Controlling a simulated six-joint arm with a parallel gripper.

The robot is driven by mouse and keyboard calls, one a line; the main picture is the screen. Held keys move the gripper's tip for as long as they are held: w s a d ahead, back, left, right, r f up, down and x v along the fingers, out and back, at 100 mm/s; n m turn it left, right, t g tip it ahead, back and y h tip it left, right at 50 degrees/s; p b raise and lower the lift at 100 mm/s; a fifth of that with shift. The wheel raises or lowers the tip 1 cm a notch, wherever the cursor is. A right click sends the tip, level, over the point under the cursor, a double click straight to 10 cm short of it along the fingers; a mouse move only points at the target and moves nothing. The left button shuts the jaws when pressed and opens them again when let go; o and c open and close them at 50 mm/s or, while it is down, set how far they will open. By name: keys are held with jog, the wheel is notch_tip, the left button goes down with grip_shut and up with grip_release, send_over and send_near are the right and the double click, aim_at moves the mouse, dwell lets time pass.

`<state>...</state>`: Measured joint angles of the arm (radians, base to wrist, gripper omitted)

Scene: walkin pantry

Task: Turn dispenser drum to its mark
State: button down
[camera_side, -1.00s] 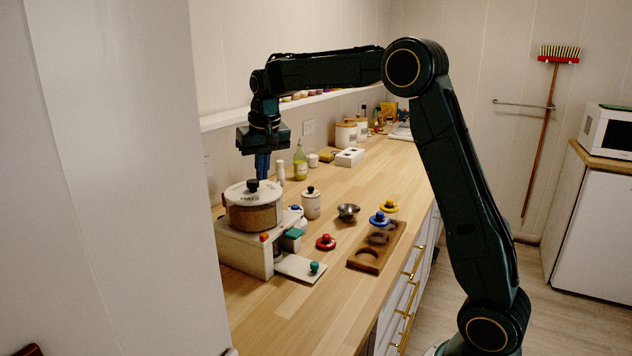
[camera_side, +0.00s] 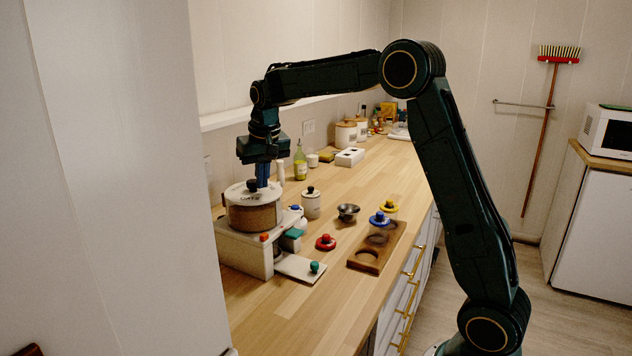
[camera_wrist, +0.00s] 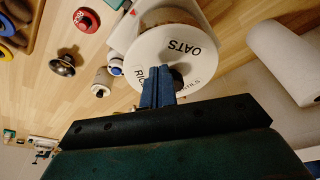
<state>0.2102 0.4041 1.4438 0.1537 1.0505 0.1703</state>
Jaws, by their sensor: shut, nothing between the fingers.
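The dispenser drum (camera_side: 254,212) is a round brown drum with a white lid. It sits on a white dispenser stand (camera_side: 240,250) at the near left of the counter. In the wrist view the lid (camera_wrist: 152,60) shows the word OATS and other words partly hidden by my fingers. A dark knob (camera_side: 252,185) stands at the lid's middle; it is partly covered in the wrist view. My gripper (camera_side: 263,184) points down over the drum, its blue fingers closed and empty, beside the knob. I cannot tell whether the fingertips touch the lid. The fingers also show in the wrist view (camera_wrist: 157,72).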

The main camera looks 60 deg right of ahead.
jog(key=shift+w, duration=0.15)
dwell(0.4)
jog(key=shift+w+a, duration=0.3)
jog(key=shift+a, duration=0.2)
jog(key=shift+w+a, duration=0.25)
jog(key=shift+a, duration=0.2)
dwell(0.4)
jog(key=shift+s+a, duration=0.3)
jog(key=shift+r, duration=0.1)
jog(key=v, duration=0.3)
jog(key=w+v, duration=0.1)
jog(key=v, duration=0.1)
jog(key=shift+d+r, duration=0.3)
jog(key=shift+r, duration=0.2)
dwell(0.4)
